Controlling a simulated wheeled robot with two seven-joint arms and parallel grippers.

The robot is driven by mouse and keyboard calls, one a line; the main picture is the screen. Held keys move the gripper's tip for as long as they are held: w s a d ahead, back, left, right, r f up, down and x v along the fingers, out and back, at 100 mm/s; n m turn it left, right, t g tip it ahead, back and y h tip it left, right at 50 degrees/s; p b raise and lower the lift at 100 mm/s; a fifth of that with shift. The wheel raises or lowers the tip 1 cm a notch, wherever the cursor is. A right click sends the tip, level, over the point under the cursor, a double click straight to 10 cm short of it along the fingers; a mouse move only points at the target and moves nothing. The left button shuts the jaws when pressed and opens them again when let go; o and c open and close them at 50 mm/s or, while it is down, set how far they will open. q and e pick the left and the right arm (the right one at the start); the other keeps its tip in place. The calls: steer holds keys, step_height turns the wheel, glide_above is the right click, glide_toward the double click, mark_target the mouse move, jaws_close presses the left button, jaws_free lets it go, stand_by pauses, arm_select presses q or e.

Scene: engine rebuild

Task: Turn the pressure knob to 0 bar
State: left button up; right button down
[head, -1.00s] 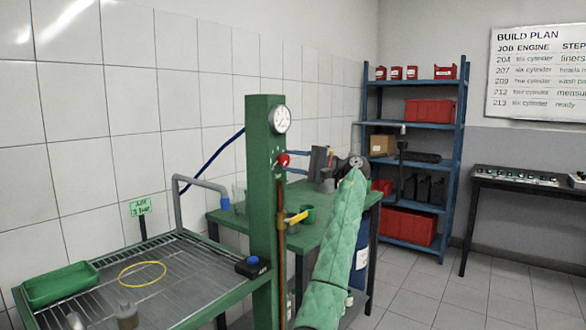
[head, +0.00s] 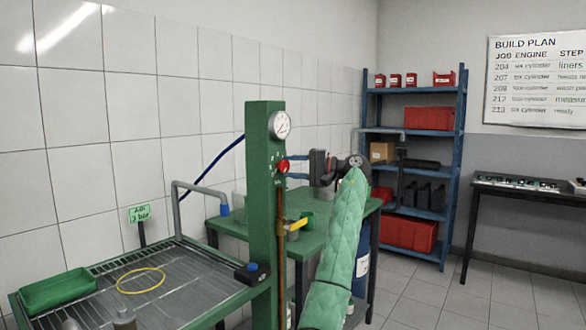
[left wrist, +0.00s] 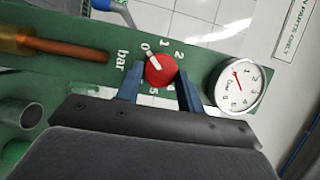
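The red pressure knob (head: 283,166) sits on the face of the green column (head: 262,225). In the left wrist view the knob (left wrist: 161,71) has a white pointer aimed at or very near the 0 of its printed bar scale. My left gripper (head: 298,168) has a blue finger on each side of the knob, close against its rim. It also shows in the left wrist view (left wrist: 161,82), and appears shut on the knob. The round white gauge (head: 279,124) is above the knob; its needle (left wrist: 237,85) shows, but I cannot read it exactly. My right gripper is not in view.
A yellow-handled valve (head: 297,225) on a copper pipe is below the knob. A wire-grid bench (head: 190,285) holds a green tray (head: 58,290) and a yellow ring (head: 140,280). A green table (head: 340,208) and blue shelf (head: 415,128) are behind.

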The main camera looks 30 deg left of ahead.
arm_select(q)
steer(key=o, duration=0.4)
steer(key=v, duration=0.7)
steer(key=shift+w+d, duration=0.15)
steer(key=shift+d, duration=0.15)
